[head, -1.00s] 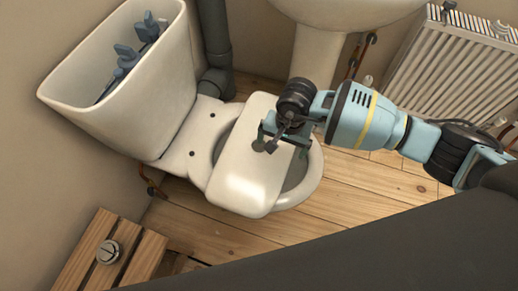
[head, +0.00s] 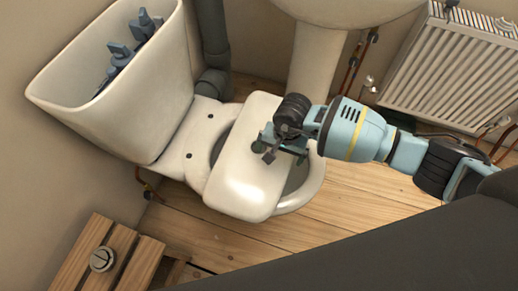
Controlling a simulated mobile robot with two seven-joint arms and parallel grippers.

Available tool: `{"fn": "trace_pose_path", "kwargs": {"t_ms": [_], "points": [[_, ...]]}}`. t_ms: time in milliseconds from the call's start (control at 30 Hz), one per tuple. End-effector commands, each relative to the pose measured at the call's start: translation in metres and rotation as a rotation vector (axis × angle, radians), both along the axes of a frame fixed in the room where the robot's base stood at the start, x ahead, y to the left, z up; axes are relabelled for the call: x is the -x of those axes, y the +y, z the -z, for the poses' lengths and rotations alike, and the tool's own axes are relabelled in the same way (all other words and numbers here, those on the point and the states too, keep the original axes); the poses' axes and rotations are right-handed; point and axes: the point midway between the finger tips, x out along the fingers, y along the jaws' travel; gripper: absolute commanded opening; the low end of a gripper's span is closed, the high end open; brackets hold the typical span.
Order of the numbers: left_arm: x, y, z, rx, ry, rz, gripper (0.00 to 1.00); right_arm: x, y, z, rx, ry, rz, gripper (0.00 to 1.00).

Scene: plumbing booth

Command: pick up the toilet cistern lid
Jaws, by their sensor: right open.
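The white cistern lid (head: 243,181) lies across the toilet bowl (head: 308,187), covering most of its opening. The cistern (head: 135,120) at the left stands open at the top, with grey-blue fittings (head: 122,55) visible inside. My right gripper (head: 268,152) is over the far right part of the lid with its fingers apart. Whether the fingers touch the lid I cannot tell. Nothing shows between them. My left gripper is not in view.
A slatted wooden stool (head: 78,262) at the lower left carries a round push button (head: 103,258). The basin pedestal (head: 316,60) stands behind the bowl, and a radiator (head: 455,75) is at the upper right. Wooden floor (head: 350,205) is clear right of the toilet.

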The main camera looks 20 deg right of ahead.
Motion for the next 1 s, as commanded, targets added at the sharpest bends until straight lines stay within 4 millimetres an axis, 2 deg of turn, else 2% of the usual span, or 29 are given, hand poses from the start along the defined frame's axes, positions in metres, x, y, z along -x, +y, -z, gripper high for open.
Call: {"fn": "trace_pose_path", "kwargs": {"t_ms": [33, 100, 333, 1000], "points": [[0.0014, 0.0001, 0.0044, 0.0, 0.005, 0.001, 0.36, 0.0011, 0.0011, 0.0098, -0.001, 0.004, 0.001, 0.98], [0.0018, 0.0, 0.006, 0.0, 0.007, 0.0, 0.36, 0.0005, 0.0015, 0.0144, -0.001, 0.003, 0.0, 0.98], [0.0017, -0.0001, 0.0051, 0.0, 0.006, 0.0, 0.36, -0.0004, 0.0012, 0.0138, 0.0, 0.0, 0.0, 0.98], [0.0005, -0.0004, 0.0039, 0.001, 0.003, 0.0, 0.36, -0.0003, 0.0008, 0.0138, 0.001, 0.001, 0.0, 0.1]]}}
